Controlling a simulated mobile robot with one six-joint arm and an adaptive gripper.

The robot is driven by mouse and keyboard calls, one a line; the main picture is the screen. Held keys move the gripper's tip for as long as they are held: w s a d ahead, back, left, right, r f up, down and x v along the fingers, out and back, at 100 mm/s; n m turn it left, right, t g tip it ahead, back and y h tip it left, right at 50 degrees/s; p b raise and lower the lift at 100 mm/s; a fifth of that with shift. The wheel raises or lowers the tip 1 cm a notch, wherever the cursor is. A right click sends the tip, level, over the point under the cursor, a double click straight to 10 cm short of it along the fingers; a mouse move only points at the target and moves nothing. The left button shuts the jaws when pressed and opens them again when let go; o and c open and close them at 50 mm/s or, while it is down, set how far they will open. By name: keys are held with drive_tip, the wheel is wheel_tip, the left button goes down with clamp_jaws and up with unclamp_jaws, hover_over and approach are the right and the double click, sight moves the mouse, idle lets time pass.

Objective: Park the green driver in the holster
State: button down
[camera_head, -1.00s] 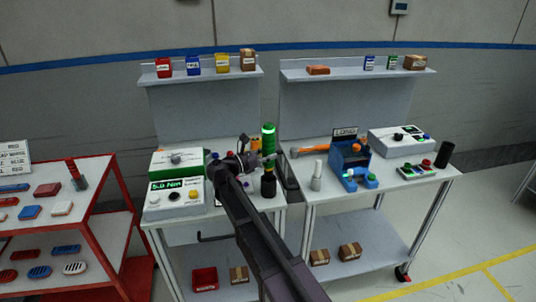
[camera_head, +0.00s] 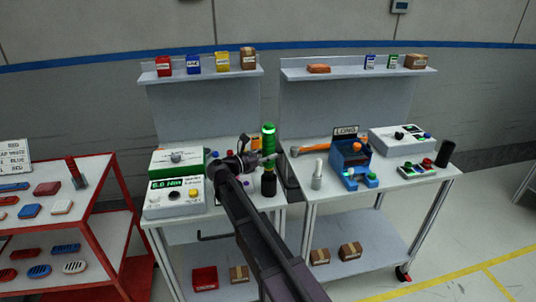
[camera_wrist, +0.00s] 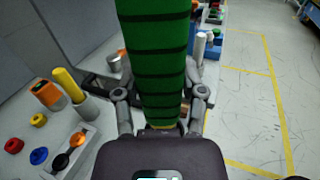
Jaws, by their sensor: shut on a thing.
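The green driver (camera_head: 268,139) stands about upright over the left bench, its green banded handle uppermost. My gripper (camera_head: 264,160) is shut on it below the handle. In the wrist view the handle (camera_wrist: 157,60) fills the upper middle, with my gripper's fingers (camera_wrist: 162,118) on both sides and a gold collar between them. A black cylinder (camera_head: 268,185) shows directly below the driver in the head view; whether it is the holster or part of the driver I cannot tell. The driver's lower end is hidden in the wrist view.
A grey cup (camera_wrist: 87,106) with a yellow handle is left of my gripper. The right bench carries a blue fixture (camera_head: 350,163) and a black cylinder (camera_head: 445,154).

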drive_tip(key=shift+f+b, duration=0.3)
drive_tip(key=shift+c, duration=0.5)
unclamp_jaws()
drive_tip(key=v, duration=1.2)
drive_tip(key=shift+d+f, duration=0.1)
idle(0.3)
